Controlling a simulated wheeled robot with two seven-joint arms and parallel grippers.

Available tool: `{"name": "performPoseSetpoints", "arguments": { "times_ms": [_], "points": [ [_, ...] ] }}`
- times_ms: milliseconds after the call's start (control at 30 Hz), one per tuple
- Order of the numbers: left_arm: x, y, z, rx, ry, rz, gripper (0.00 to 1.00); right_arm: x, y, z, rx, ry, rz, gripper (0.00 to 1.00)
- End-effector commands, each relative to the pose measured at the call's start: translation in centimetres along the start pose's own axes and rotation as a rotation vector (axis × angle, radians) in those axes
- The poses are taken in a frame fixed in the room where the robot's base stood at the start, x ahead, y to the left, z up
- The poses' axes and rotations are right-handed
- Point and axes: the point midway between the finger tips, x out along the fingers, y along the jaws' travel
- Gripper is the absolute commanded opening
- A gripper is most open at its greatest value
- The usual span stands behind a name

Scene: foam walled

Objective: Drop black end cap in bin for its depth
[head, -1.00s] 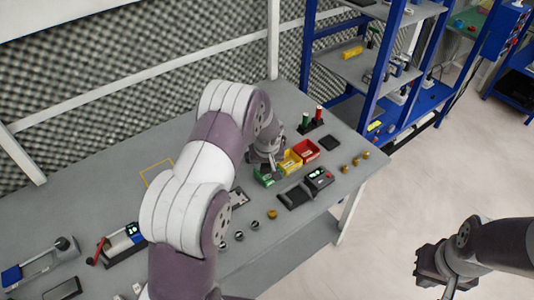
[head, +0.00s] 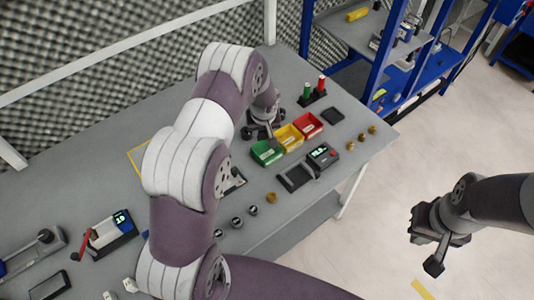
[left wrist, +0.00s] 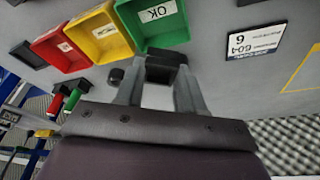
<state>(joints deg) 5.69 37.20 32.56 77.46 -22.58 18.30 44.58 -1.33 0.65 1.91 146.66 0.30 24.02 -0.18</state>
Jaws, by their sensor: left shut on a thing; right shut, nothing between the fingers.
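My left gripper (left wrist: 160,75) is shut on a small black piece, the black end cap (left wrist: 164,66), seen between the fingertips in the left wrist view. In that view the cap is beside the near edge of the green bin (left wrist: 172,36), which has an OK label. In the head view my left gripper (head: 269,140) is at the back edge of the green bin (head: 262,158); the cap is too small to make out there. Yellow (head: 290,139) and red (head: 312,130) bins stand beside the green one. My right gripper (head: 434,252) is shut and empty, over the floor.
A gauge with a lit display (head: 323,155) and a dark tray (head: 296,177) lie in front of the bins. Several dark and brass caps (head: 272,197) stand along the front. Red and green posts (head: 321,84) stand behind. A blue shelf (head: 390,45) is beyond the bench.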

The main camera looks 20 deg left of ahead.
Motion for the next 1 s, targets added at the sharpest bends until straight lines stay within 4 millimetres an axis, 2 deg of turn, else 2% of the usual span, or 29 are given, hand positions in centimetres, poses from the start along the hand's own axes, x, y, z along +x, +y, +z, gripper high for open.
{"name": "performPoseSetpoints", "arguments": {
  "times_ms": [67,100,167,433,533,667,833,1000],
  "points": [
    [-0.1,0.0,0.0,0.0,0.0,0.0,0.09,-0.1,0.0,0.0,0.0,0.0,0.0,0.0],
    [-0.1,0.0,0.0,0.0,0.0,0.0,0.51,-0.1,0.0,0.0,0.0,0.0,0.0,0.0],
    [-0.1,0.0,0.0,0.0,0.0,0.0,0.68,-0.1,0.0,0.0,0.0,0.0,0.0,0.0],
    [-0.1,0.0,0.0,0.0,0.0,0.0,0.68,0.0,0.0,0.0,0.0,0.0,0.0,0.0],
    [-1.0,0.0,-0.1,-0.001,0.001,0.0,0.68,0.3,0.0,0.0,0.0,0.0,0.0,0.0],
    [-3.9,0.1,-0.1,0.0,0.005,0.002,0.68,1.1,0.0,0.1,0.0,0.0,0.0,0.0],
    [-8.6,0.1,-0.1,0.0,0.004,0.002,0.68,2.0,0.0,0.2,0.0,0.0,0.0,0.0],
    [-11.7,0.0,-0.1,0.0,0.001,0.001,0.68,2.4,0.0,0.3,0.0,0.0,0.0,0.0]
  ]
}}
